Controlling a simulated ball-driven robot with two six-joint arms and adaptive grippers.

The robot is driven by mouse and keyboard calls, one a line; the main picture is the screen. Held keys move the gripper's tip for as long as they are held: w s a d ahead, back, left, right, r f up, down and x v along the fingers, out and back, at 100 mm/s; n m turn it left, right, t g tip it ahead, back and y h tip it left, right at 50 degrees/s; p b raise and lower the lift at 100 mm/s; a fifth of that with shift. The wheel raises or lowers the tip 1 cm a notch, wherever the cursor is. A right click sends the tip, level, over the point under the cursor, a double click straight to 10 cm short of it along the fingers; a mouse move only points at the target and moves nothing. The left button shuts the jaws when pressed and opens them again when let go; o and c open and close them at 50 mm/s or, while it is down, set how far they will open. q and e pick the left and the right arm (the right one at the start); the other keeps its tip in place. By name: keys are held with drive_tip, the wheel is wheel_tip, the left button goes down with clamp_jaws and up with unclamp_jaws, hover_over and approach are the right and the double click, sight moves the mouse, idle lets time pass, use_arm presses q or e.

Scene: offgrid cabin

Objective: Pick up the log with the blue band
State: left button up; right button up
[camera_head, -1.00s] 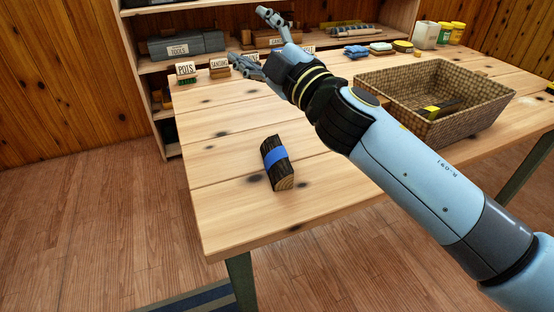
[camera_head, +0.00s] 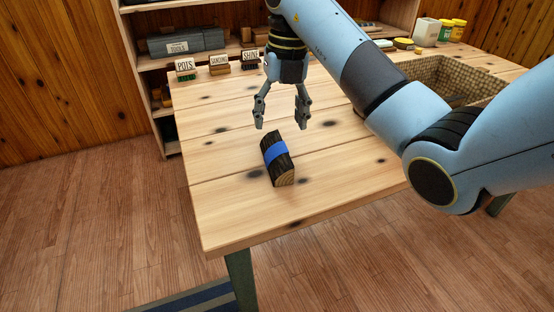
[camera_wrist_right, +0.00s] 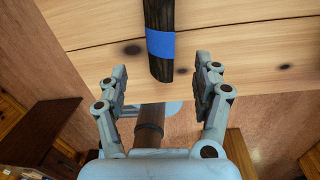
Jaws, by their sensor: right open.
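The log with the blue band (camera_head: 276,157) lies on the wooden table (camera_head: 228,222) near its front left part. It has dark bark, a pale cut end facing the front and a blue band round its middle. My right gripper (camera_head: 281,126) points down above and just behind the log, open and empty. In the right wrist view the log (camera_wrist_right: 160,46) reaches in from the top edge, ahead of and between the open fingers (camera_wrist_right: 163,82), not touching them. My left gripper is not in view.
A wicker basket (camera_head: 470,75) stands at the right, partly hidden by my right arm. A shelf with a grey toolbox (camera_head: 186,42) is behind. The table around the log is clear.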

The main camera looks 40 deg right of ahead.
sight(277, 151)
drive_tip(key=f+b, duration=0.1)
drive_tip(key=f, duration=0.3)
drive_tip(key=shift+a+f, duration=0.15)
drive_tip(key=shift+a, duration=0.05)
drive_tip(key=f, duration=0.2)
drive_tip(key=f+b, duration=0.1)
drive_tip(key=f, duration=0.2)
drive_tip(key=shift+w+a, duration=0.1)
drive_tip(key=shift+a, duration=0.1)
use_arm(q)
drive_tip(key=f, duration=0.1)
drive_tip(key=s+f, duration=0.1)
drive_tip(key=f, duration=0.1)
use_arm(e)
drive_tip(key=shift+c, duration=0.3)
drive_tip(key=c, duration=1.2)
drive_tip(key=shift+c, duration=0.2)
